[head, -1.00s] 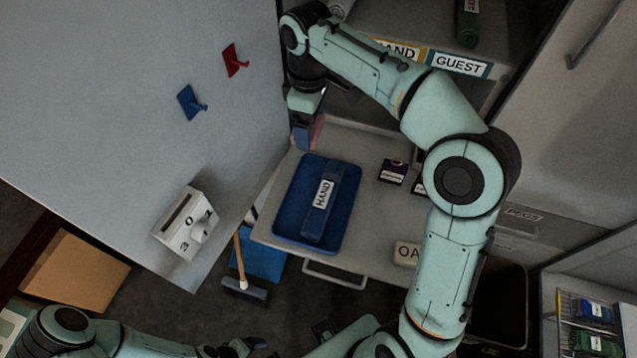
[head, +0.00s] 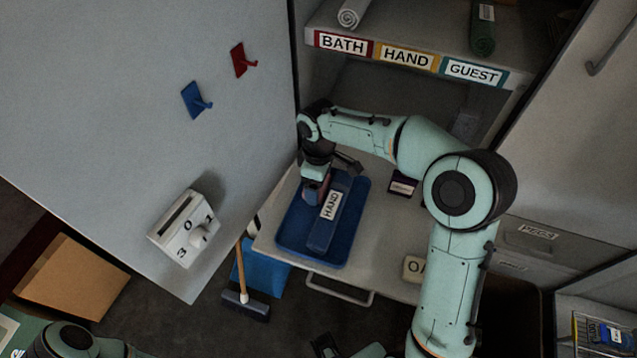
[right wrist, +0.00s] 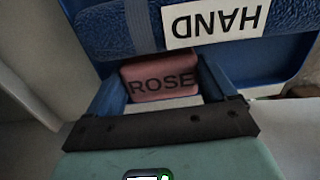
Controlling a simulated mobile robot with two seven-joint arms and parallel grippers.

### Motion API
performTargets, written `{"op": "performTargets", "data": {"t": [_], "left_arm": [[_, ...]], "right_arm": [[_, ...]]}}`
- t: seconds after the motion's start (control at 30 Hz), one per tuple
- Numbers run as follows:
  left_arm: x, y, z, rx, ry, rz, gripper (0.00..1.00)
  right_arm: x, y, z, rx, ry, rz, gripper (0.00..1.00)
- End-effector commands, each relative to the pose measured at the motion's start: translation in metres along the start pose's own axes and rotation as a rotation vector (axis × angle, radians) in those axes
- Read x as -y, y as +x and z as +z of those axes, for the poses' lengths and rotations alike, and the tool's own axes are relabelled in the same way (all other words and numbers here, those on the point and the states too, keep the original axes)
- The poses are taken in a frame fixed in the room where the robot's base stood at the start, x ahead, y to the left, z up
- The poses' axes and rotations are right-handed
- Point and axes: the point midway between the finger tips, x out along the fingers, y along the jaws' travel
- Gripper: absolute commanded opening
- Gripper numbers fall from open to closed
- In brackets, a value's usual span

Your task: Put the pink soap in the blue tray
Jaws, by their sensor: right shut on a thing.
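The pink soap (right wrist: 160,80), marked ROSE, is between the fingers of my right gripper (right wrist: 165,92) in the right wrist view. My right gripper (head: 313,197) is shut on it, over the left part of the blue tray (head: 348,250). A rolled blue towel (head: 328,222) labelled HAND lies in the tray, close beside the soap. I cannot tell whether the soap touches the tray floor. In the head view the gripper mostly hides the soap.
The tray sits on a grey pull-out surface (head: 395,235) with a dark box (head: 403,184) and a pale block (head: 415,269) to its right. A grey wall panel with hooks stands at the left. A labelled shelf (head: 408,57) is behind my right arm.

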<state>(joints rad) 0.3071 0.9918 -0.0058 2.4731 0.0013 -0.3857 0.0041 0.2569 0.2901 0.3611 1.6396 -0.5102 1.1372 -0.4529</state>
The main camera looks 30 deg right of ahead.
Motion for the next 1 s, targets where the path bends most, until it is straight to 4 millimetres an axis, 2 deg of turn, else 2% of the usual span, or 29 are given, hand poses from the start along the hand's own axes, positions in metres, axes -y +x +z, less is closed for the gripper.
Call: {"op": "performTargets", "data": {"t": [0.07, 0.4, 0.43, 0.47, 0.5, 0.77, 0.87, 1.0], "left_arm": [[0.001, 0.001, 0.000, 0.000, 0.000, 0.000, 0.87], [0.001, 0.003, 0.001, 0.001, 0.000, 0.000, 0.87], [0.001, 0.003, 0.001, 0.001, 0.000, 0.000, 0.87], [0.001, 0.003, 0.000, 0.001, 0.000, 0.000, 0.87], [0.001, 0.002, 0.000, 0.001, 0.000, 0.000, 0.87], [0.000, 0.001, 0.000, 0.000, 0.000, 0.000, 0.87], [0.000, -0.001, 0.000, 0.000, 0.000, 0.000, 0.87], [-0.002, -0.005, -0.001, -0.002, 0.001, 0.001, 0.87]], "right_arm": [[0.000, 0.006, 0.000, -0.002, 0.000, 0.001, 0.49], [0.000, 0.009, 0.000, -0.002, 0.000, 0.001, 0.49], [0.000, 0.009, 0.000, -0.001, 0.000, 0.001, 0.88], [0.000, 0.009, 0.000, -0.001, 0.000, 0.001, 0.98], [0.000, 0.009, 0.000, -0.001, 0.000, 0.001, 1.00], [0.000, 0.005, 0.000, -0.002, 0.000, 0.001, 1.00], [-0.001, -0.004, -0.001, -0.003, 0.001, 0.004, 1.00], [-0.001, -0.032, -0.001, -0.007, 0.001, 0.005, 1.00]]}}
